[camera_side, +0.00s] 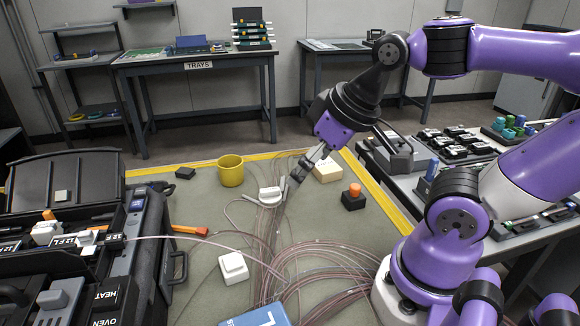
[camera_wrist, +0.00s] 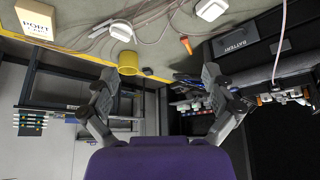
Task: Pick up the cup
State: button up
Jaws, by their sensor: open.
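A yellow cup (camera_side: 230,171) stands upright near the back edge of the green-grey work table (camera_side: 190,240), left of centre in the side view. In the wrist view the cup (camera_wrist: 130,62) shows near the table edge, ahead of my jaws and between them in the picture. My gripper (camera_side: 293,182) is open and empty in the side view, to the right of the cup and apart from it. Its two fingers also show spread wide in the wrist view (camera_wrist: 160,90). Nothing is between the fingers.
A cream box (camera_side: 327,170) and an orange-topped black block (camera_side: 353,196) stand to the right. A dark open case (camera_side: 70,200) stands at left. A white box (camera_side: 233,267) lies nearer the front.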

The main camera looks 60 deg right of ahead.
jog(key=n+g, duration=0.1)
jog(key=n, duration=0.2)
send_over(231, 163)
jog(key=s+a, duration=0.2)
jog(key=s, duration=0.2)
notch_tip(231, 163, down, 9)
jog(key=shift+y, duration=0.4)
jog(key=x, duration=0.6)
jog(key=shift+s+d+f, duration=0.1)
jog(key=shift+d+f, duration=0.05)
jog(key=shift+d, duration=0.05)
jog(key=c, duration=1.2)
